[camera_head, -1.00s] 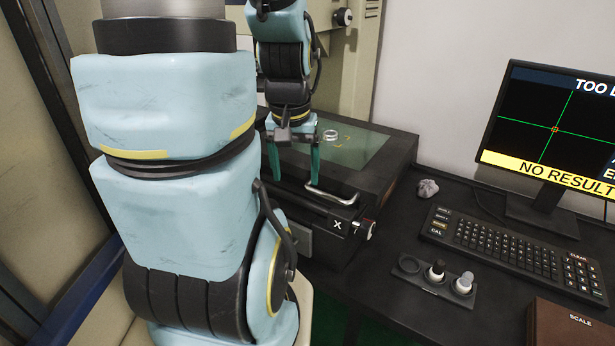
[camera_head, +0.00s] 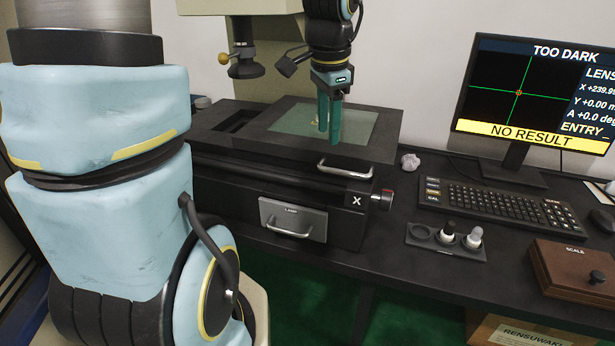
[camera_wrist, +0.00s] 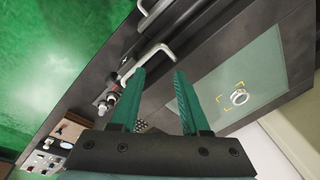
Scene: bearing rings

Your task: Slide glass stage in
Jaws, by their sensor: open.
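The glass stage is a dark plate (camera_head: 268,120) with a greenish glass pane (camera_head: 362,122) set in it, on top of the black measuring bench. A metal bar handle (camera_head: 345,171) is on its front edge; it also shows in the wrist view (camera_wrist: 150,58), beyond the fingertips. A small bright ring (camera_wrist: 239,97) lies on the glass between yellow corner marks; in the head view my gripper seems to hide it. My gripper (camera_head: 331,138) points down over the stage, behind the handle in the picture. Its teal fingers (camera_wrist: 160,75) are apart and empty. I cannot tell their height.
A lamp drawer (camera_head: 292,220) with its own handle is below the stage, and a red-ended X knob (camera_head: 383,199) is at right. A lens holder (camera_head: 445,240), keyboard (camera_head: 500,208) and monitor (camera_head: 530,100) stand right. An optic (camera_head: 243,62) hangs at upper left.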

